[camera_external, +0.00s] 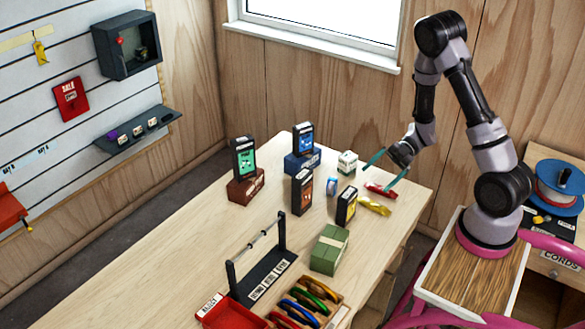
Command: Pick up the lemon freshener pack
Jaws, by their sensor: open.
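A dark upright pack with a yellow label (346,207) stands on the wooden table, right of centre; its print is too small to read, but the yellow fits the lemon freshener pack. Similar packs have an orange-brown label (302,191), a blue label (303,138) and a green label (244,157). The blue one stands on a blue block and the green one on a brown-red block. My gripper (378,178) has teal fingers spread wide. It is open and empty, above and to the right of the yellow-labelled pack, near a red item (380,190).
A yellow item (374,206) lies just right of the yellow-labelled pack. A green box (329,249) stands in front, a small white box (347,162) behind. A black rack (263,278) and an organizer with coloured rings (334,317) stand nearer. The table's left front is clear.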

